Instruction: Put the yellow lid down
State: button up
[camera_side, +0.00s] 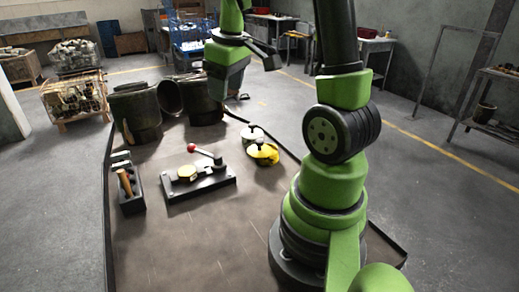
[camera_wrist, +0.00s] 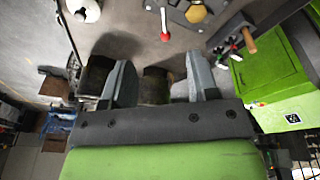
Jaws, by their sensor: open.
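The yellow lid (camera_side: 264,152) lies on the dark work surface at the right of the lever press, in the side view. It is beside a white round pot (camera_side: 252,134), close against it; I cannot tell if they touch. The pot's white top (camera_wrist: 88,8) also shows at the top edge of the wrist view, where the lid is not visible. My gripper (camera_side: 256,76) is raised in the air behind and above the lid, apart from it. In the wrist view its two fingers (camera_wrist: 160,82) are wide apart with nothing held between them.
A small press (camera_side: 200,185) with a red-knobbed lever (camera_side: 191,148) stands left of the lid. A black tool holder (camera_side: 130,196) with a wooden-handled tool stands farther left. Dark barrels (camera_side: 136,112) line the back edge. The front of the surface is clear.

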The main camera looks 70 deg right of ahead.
jog(key=s+d+f+n+g, duration=0.15)
jog(key=s+d+f, duration=0.25)
jog(key=d+f, duration=0.5)
jog(key=y, duration=0.1)
send_over(259, 140)
jog(key=shift+g, duration=0.35)
jog(key=f, duration=0.4)
jog(key=shift+s+a+f, duration=0.1)
jog(key=shift+a, duration=0.2)
notch_tip(259, 140, down, 6)
jog(key=shift+d, duration=0.15)
grip_shut()
